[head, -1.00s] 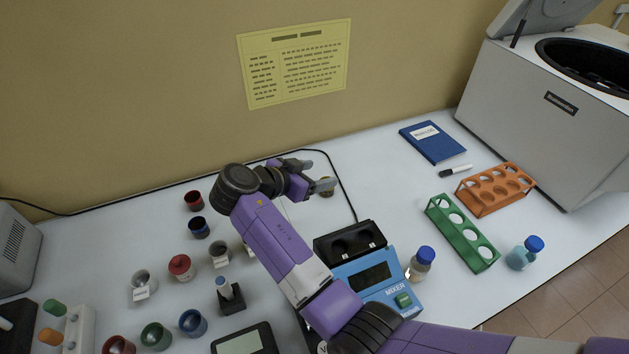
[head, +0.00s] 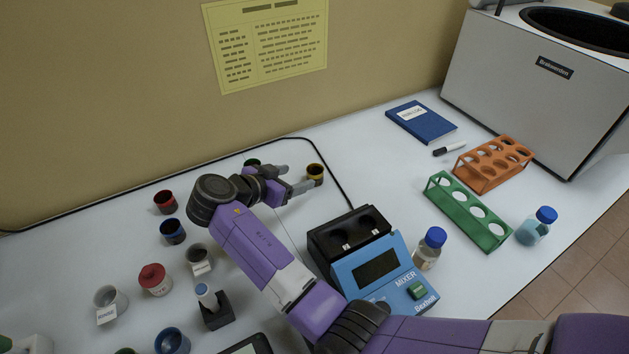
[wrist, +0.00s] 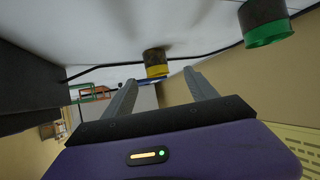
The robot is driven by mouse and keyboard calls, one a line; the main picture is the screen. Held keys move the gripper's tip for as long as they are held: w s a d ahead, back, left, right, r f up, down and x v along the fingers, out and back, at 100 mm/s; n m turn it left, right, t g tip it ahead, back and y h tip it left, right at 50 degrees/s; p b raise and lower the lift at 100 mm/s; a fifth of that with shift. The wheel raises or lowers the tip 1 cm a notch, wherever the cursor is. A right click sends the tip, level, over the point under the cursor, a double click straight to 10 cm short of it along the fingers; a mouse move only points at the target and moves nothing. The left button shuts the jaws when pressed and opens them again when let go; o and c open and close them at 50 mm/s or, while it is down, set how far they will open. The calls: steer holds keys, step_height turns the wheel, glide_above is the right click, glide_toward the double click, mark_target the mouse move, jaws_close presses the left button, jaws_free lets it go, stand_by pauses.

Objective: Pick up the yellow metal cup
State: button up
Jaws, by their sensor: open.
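The yellow metal cup (head: 315,172) is small, with a dark inside and a yellow rim. It stands on the white table behind the mixer, near the black cable. My gripper (head: 295,178) is open and empty, just left of the cup, with its fingers pointing toward it. In the wrist view the yellow cup (wrist: 155,62) shows ahead of the fingertips and roughly between them, and my gripper (wrist: 163,85) is apart from it. A green cup (head: 252,162) stands behind my gripper, partly hidden; it also shows at the upper right of the wrist view (wrist: 264,25).
A blue mixer (head: 375,265) stands in front of the cup. Red (head: 165,202) and blue (head: 172,231) cups stand to the left. A green rack (head: 467,212), an orange rack (head: 492,165) and a blue book (head: 421,122) are to the right.

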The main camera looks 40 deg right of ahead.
mark_target(319, 170)
steer(key=x, duration=0.2)
steer(key=p+x, duration=0.1)
steer(key=x, duration=0.1)
steer(key=p+x, duration=0.1)
steer(key=x, duration=0.1)
steer(key=shift+s+d+r, duration=0.2)
steer(key=shift+s+d, duration=0.05)
steer(key=shift+s, duration=0.1)
steer(key=shift+d+f, duration=0.35)
steer(key=shift+d, duration=0.1)
steer(key=shift+w, duration=0.1)
steer(key=c, duration=1.4)
steer(key=shift+r, duration=0.1)
steer(key=shift+c, duration=0.2)
